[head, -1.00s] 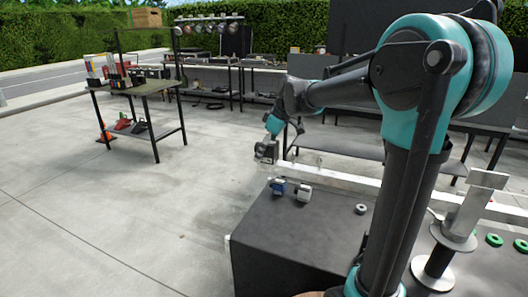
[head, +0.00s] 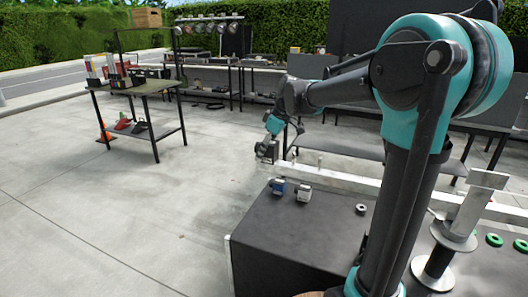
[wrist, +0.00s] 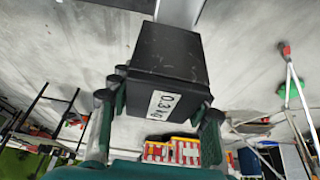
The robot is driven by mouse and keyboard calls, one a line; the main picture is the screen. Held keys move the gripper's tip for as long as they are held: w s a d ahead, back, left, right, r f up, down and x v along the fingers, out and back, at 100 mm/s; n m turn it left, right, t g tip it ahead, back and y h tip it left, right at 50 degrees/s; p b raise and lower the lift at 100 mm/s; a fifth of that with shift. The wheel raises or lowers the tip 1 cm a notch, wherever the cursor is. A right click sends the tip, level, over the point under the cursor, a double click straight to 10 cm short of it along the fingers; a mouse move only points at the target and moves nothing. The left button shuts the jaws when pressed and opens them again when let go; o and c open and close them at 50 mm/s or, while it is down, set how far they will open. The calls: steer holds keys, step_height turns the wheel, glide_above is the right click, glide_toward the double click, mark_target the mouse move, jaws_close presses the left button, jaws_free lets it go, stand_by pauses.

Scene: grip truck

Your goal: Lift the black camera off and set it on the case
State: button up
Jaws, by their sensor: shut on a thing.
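The black camera (wrist: 165,68) is a dark, boxy block with a white label reading about 0.3 kg in the wrist view. My gripper (wrist: 160,103) is shut on it, with green-and-dark fingers on both sides. In the head view the camera (head: 267,149) hangs below my gripper (head: 270,137) by the left end of a pale metal beam (head: 345,177). I cannot tell whether camera and beam touch. The case appears to be the large dark box (head: 290,235) in front of the beam, below and to the right of my gripper.
On the dark box stand a small blue item (head: 278,187), a small white item (head: 303,194) and a grey ring (head: 361,208). A metal post (head: 450,240) stands at the right. A workbench (head: 140,88) stands at the back left. The concrete floor between is open.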

steer(key=shift+r, duration=1.3)
steer(key=shift+r, duration=2.45)
steer(key=shift+r, duration=0.15)
step_height(320, 180, up, 13)
stand_by(1.5)
steer(key=shift+r, duration=0.1)
stand_by(0.4)
